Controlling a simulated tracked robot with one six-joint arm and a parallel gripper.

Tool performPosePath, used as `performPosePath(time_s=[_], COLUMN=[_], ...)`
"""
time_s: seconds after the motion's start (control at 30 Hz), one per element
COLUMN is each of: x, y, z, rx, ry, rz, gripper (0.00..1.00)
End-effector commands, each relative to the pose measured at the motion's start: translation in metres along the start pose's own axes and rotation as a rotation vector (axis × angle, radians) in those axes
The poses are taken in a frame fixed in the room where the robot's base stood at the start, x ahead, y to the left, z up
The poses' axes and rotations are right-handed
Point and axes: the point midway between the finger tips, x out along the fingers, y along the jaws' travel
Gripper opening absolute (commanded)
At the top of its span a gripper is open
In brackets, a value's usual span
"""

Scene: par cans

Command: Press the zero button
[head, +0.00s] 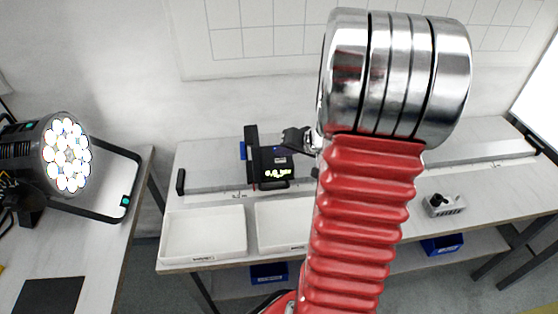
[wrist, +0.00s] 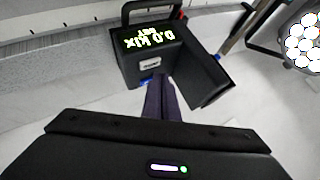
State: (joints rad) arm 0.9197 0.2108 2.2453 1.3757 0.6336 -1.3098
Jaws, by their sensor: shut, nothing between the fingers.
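A black meter box with a lit display (head: 277,174) stands on the bench rail in the head view. In the wrist view the meter (wrist: 150,52) is seen upside down, its yellow-green display reading about 0.0 lux with a smaller line under it. A small pale label or button (wrist: 150,65) is on its near face, and a bit of blue (wrist: 147,80) shows below. I cannot tell which is the zero button. My gripper (wrist: 157,80) is shut and empty, its fingertips close to that face; contact is unclear. In the head view my gripper (head: 297,139) is just right of the meter.
White trays (head: 203,233) lie along the bench front. A long rail (head: 470,156) runs along the bench. A small grey box with a black knob (head: 443,204) sits at the right. A lit par can (head: 66,153) stands on the left table.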

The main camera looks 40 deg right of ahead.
Motion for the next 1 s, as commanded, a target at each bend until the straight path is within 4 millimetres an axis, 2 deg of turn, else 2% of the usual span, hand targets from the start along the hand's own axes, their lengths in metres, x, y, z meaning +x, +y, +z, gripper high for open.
performPosePath(time_s=[0.17,0.8,1.0], x=[-0.002,-0.032,-0.035], y=[-0.001,-0.023,-0.025], z=[-0.002,-0.024,-0.026], rx=[-0.001,-0.001,0.001], ry=[0.001,0.001,0.0], rz=[0.0,0.0,0.0], gripper=[0.0,0.0,0.0])
